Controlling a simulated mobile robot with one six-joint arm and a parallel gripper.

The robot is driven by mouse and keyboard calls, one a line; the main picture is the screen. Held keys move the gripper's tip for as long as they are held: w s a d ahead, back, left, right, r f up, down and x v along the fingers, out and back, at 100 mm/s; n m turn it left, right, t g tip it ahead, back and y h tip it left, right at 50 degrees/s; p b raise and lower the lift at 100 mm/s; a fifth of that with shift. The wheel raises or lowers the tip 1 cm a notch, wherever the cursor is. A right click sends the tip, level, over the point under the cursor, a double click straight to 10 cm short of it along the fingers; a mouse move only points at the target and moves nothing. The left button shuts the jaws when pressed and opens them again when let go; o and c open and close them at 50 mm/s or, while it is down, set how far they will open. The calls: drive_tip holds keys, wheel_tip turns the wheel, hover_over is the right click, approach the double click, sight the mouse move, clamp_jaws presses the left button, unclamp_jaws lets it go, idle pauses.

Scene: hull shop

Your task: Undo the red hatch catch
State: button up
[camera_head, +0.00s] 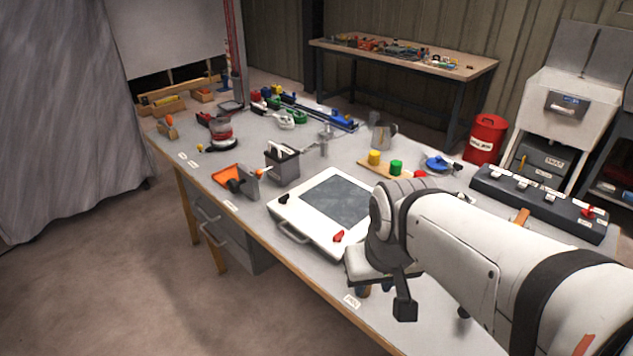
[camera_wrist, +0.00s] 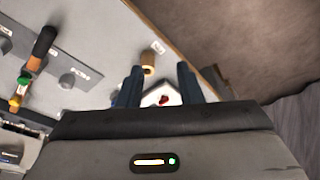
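The hatch is a white frame (camera_head: 318,242) around a dark pane, lying on the workbench with a grab handle on its front side. The red catch (camera_head: 338,236) sits on its near right corner. A black catch (camera_head: 284,198) sits on the left corner. In the wrist view the red catch (camera_wrist: 163,100) shows on a white corner of the hatch (camera_wrist: 152,98), between the bases of my gripper's fingers. My gripper (camera_wrist: 160,68) is open, with both fingers apart and nothing held. It is apart from the catch. In the head view my arm hides its fingers.
Tool handles stand near the bench front by a small label (camera_head: 352,301); an orange-brown one (camera_wrist: 148,60) shows between my fingertips. A dark switch panel (camera_head: 540,205) lies to the right. A grey caddy (camera_head: 283,163) and orange dustpan (camera_head: 228,174) stand left of the hatch.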

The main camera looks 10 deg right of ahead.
drive_tip(key=m+g, duration=0.3)
drive_tip(key=m, duration=0.7)
hover_over(339, 234)
wheel_tip(339, 234, down, 8)
drive_tip(key=shift+s+f, duration=0.1)
drive_tip(key=shift+f, duration=0.1)
drive_tip(key=shift+f+m, duration=0.3)
wheel_tip(339, 234, down, 8)
drive_tip(key=shift+r, duration=0.25)
drive_tip(key=shift+c, duration=0.4)
clamp_jaws()
